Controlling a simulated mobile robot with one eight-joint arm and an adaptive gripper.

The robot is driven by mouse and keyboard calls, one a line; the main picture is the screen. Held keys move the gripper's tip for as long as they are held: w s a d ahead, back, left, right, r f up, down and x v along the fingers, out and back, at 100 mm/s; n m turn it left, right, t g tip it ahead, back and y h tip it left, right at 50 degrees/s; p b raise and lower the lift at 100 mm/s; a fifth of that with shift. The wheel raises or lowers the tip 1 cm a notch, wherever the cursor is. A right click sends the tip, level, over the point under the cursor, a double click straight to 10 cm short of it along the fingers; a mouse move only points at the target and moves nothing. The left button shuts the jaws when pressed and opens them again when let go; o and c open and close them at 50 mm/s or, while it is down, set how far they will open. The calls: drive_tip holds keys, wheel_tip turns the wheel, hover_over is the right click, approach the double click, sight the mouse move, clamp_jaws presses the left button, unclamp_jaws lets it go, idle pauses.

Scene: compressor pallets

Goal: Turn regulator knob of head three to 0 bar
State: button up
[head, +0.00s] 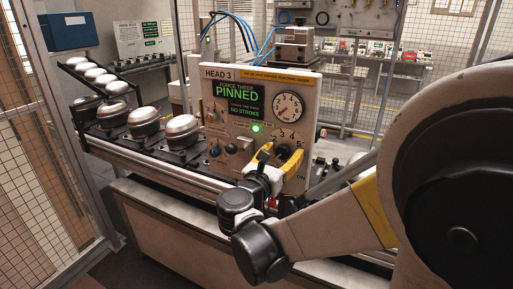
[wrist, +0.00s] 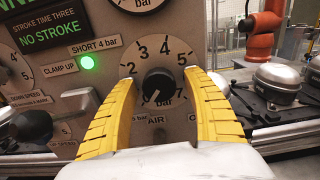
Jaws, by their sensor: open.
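The black regulator knob (wrist: 158,86) sits on a round numbered dial on the HEAD 3 panel (head: 212,110). In the wrist view its white pointer mark is at the lower left, near the low end of the scale; the exact reading is hard to tell. The knob also shows in the head view (head: 284,151), partly behind my gripper. My gripper (wrist: 160,76) is open, with one yellow finger on each side of the knob. I see gaps between fingers and knob in the wrist view.
The panel's green display (head: 237,97) reads PINNED and NO STROKE. A green lamp (wrist: 91,63) is lit beside the dial. A round pressure gauge (head: 289,107) is above it. Silver domed compressors (head: 183,131) stand in a row left of the panel. Mesh fencing surrounds the cell.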

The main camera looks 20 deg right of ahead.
drive_tip(key=v, duration=1.2)
drive_tip(key=s+d+f+m+g+y, duration=0.2)
drive_tip(key=s+f+m+g+y, duration=0.35)
drive_tip(key=f+m, duration=0.55)
drive_tip(key=s+a+m+t+y, duration=0.1)
drive_tip(key=s+a+m+y, duration=0.4)
drive_tip(key=m, duration=0.9)
drive_tip(key=a+y, duration=0.3)
drive_tip(key=shift+m, duration=0.3)
drive_tip(key=shift+s+t+y, duration=0.15)
drive_tip(key=shift+t+y, duration=0.1)
